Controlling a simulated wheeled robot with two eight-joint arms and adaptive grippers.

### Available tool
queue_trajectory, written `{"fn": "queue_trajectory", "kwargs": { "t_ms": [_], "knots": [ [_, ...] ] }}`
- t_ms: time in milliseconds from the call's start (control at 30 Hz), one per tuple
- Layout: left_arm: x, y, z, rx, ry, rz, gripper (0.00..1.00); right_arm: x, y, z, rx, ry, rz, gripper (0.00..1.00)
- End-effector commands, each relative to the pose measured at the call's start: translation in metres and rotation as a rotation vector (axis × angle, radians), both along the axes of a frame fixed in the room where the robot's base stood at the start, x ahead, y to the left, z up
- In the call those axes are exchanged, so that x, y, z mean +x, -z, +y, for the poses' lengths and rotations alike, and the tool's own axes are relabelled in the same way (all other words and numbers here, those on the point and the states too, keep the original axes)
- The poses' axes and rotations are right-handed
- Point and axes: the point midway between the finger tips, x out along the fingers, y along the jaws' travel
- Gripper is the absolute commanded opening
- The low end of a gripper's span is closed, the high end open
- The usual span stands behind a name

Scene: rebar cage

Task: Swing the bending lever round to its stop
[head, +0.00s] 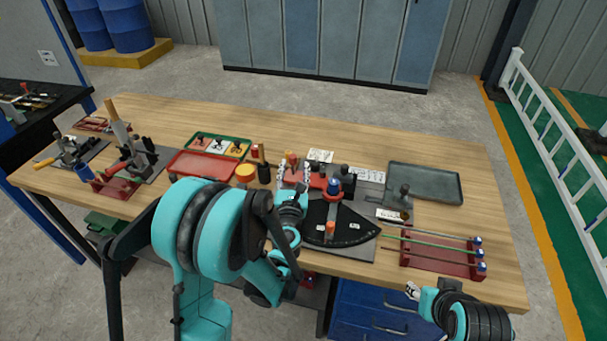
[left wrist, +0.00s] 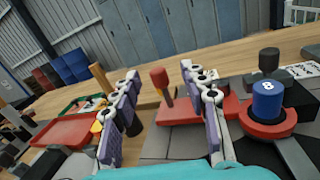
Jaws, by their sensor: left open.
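The bending station has a black fan-shaped plate (head: 352,232) with small white labels. A grey bending lever (head: 332,212) runs over it from a blue-capped post (head: 334,187) towards an orange-red knob (head: 331,228) near me. In the left wrist view the blue cap (left wrist: 267,100) sits in a red ring at the right. My left gripper (head: 293,173) is open and empty, left of the post. An upright red-topped handle (left wrist: 160,84) on a red block (left wrist: 180,113) appears between its fingers (left wrist: 160,95), beyond them. My right gripper (head: 412,291) is low at the right; its opening is unclear.
A red rack (head: 437,258) with thin rods stands at right, and a grey tray (head: 425,184) behind it. The table's (head: 350,140) back strip is mostly clear.

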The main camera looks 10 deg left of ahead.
Motion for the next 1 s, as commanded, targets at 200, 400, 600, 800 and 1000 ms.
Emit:
{"fn": "queue_trajectory", "kwargs": {
  "t_ms": [200, 400, 600, 800, 1000],
  "knots": [
    [0.006, 0.019, 0.012, -0.134, -0.051, -0.009, 0.44, 0.0, -0.004, 0.0, 0.0, 0.0, 0.0, 0.41],
    [0.032, 0.017, 0.019, -0.132, -0.051, -0.008, 0.44, 0.0, -0.022, 0.0, 0.0, 0.0, 0.0, 0.41],
    [0.062, 0.021, 0.025, -0.13, -0.049, -0.008, 0.44, 0.0, -0.022, 0.0, 0.0, 0.0, 0.0, 0.41],
    [0.075, 0.02, 0.028, -0.129, -0.048, -0.007, 0.44, 0.0, -0.02, 0.0, 0.0, 0.0, 0.0, 0.41],
    [0.076, 0.02, 0.028, -0.129, -0.047, -0.007, 0.44, 0.0, -0.02, 0.0, 0.0, 0.0, 0.0, 0.41]
  ]
}}
